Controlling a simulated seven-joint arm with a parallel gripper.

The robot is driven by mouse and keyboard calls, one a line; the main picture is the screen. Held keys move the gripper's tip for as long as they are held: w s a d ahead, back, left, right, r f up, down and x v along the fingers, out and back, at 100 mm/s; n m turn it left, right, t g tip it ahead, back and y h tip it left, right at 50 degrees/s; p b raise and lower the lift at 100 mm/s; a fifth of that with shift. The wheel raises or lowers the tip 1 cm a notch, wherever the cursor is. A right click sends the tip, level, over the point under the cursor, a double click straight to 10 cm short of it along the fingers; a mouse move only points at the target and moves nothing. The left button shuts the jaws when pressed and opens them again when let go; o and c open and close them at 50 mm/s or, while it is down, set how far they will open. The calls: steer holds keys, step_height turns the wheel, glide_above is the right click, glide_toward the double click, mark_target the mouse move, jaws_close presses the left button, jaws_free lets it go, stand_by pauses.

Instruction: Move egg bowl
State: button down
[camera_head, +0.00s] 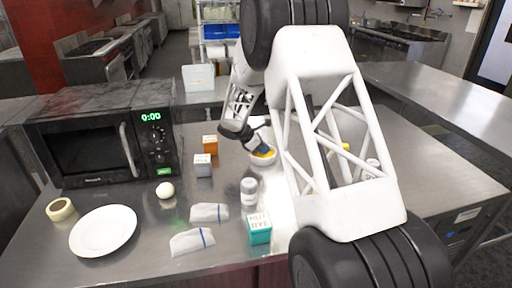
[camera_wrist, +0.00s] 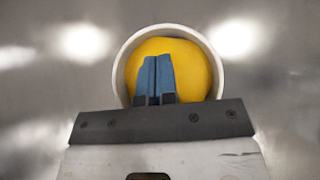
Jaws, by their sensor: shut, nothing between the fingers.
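The egg bowl (camera_head: 263,161) is a small white bowl holding something yellow. It stands on the steel table, right of the microwave. In the wrist view the bowl's white rim (camera_wrist: 219,72) rings the yellow egg (camera_wrist: 190,62), and the lower edge is hidden behind my gripper's body. My gripper (camera_wrist: 156,58) has blue fingers, shut together with nothing between them. The fingertips are over the yellow middle of the bowl, inside the rim as seen from above. In the head view my gripper (camera_head: 263,150) points down at the bowl. Whether the tips touch the egg cannot be told.
A black microwave (camera_head: 95,140), a white plate (camera_head: 103,231), a white ball (camera_head: 165,190), a tape roll (camera_head: 61,209), small boxes (camera_head: 203,168), a jar (camera_head: 249,190), bags (camera_head: 209,213) and a teal box (camera_head: 259,228) stand left and front. My arm hides table to the right.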

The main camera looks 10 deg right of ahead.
steer(key=shift+d, duration=1.1)
steer(key=d, duration=2)
steer(key=shift+d+f, duration=0.1)
steer(key=shift+d, duration=0.1)
steer(key=shift+a, duration=0.45)
steer(key=a, duration=0.3)
steer(key=v, duration=1)
